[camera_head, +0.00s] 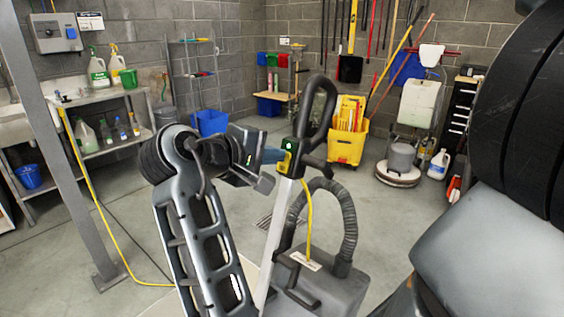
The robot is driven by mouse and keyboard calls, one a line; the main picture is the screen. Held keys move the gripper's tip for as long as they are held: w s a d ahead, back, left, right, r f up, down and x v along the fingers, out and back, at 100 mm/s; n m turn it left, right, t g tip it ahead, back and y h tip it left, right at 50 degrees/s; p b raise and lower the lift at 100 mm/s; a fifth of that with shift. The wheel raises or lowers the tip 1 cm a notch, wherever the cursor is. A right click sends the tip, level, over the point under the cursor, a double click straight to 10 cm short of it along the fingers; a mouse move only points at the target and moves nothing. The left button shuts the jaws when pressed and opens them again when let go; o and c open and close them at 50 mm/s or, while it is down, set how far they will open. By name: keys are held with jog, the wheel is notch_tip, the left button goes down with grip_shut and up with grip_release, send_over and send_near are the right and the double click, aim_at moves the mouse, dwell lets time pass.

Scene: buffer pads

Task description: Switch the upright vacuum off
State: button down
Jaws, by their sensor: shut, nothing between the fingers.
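The upright vacuum (330,290) stands in the middle foreground. It has a dark grey body, a pale pole, a black loop handle (325,92) and a ribbed hose (345,215). A small yellow and black switch box (291,152) sits on the pole below the handle and shows a green light. My gripper (268,174) is shut and empty, just left of the switch box, pointing toward it. I cannot tell whether its tips touch the box. The switch itself is too small to make out.
A yellow cord (308,225) hangs from the switch box to the vacuum body. A yellow mop bucket (346,145) and a floor machine (398,175) stand behind. A grey post (60,135) and a bench (105,105) are at left. The floor between is mostly clear.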

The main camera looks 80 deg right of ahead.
jog(key=shift+s+d+f, duration=0.2)
jog(key=shift+d, duration=0.2)
dwell(0.5)
jog(key=p+v, duration=0.2)
jog(key=v, duration=0.4)
dwell(0.5)
dwell(0.5)
